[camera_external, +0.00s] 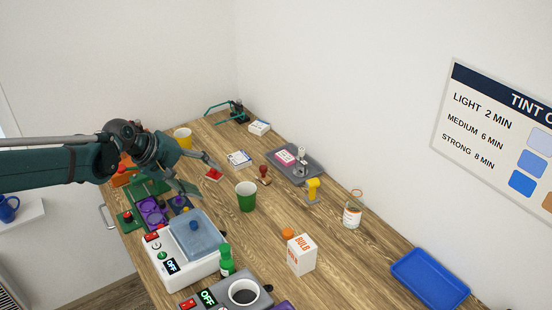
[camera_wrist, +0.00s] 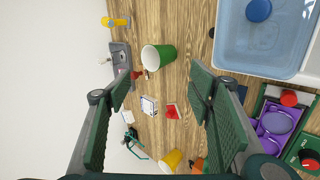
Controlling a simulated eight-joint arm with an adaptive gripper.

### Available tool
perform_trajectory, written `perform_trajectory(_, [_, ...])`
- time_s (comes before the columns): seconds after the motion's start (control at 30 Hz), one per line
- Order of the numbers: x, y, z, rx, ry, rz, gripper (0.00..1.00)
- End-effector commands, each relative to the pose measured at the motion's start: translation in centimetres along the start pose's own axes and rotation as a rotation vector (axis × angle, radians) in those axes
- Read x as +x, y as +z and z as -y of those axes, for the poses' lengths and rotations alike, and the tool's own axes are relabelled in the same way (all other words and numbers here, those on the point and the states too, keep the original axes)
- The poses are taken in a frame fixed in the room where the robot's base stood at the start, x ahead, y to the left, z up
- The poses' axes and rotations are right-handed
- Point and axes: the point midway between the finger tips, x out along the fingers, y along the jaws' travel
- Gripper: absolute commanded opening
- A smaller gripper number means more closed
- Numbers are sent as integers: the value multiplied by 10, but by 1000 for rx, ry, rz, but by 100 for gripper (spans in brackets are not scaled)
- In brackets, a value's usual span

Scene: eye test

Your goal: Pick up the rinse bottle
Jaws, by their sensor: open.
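No label reading "rinse" is legible. A small green bottle (camera_external: 227,262) with a green cap stands at the right side of the white appliance in the external view; I cannot tell whether it is the rinse bottle. An orange cap (camera_external: 288,233) shows behind the white BULB box (camera_external: 301,255); what is under it is hidden. My gripper (camera_external: 211,182) is open and empty above the table's left side, behind and apart from the green bottle. In the wrist view my gripper (camera_wrist: 160,80) has its fingers wide apart, and no green bottle shows.
A green cup (camera_external: 246,196) stands just right of my gripper. The white appliance (camera_external: 184,258) with a blue-lidded tank is in front of it. A grey tray (camera_external: 318,177), a yellow tool (camera_external: 313,190) and a labelled can (camera_external: 352,215) stand right. The blue tray (camera_external: 430,280) is empty.

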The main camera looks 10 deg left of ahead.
Motion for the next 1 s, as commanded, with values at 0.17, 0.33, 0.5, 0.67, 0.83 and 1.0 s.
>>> perform_trajectory(0.17, [31,10,-30,-110,29,64,52])
perform_trajectory(0.33, [60,21,-55,-218,50,127,52])
perform_trajectory(0.5, [89,34,-79,-326,64,193,52])
perform_trajectory(0.67, [117,48,-99,-428,69,258,52])
perform_trajectory(0.83, [148,63,-119,-535,68,328,52])
perform_trajectory(1.0, [178,81,-137,-641,59,399,52])
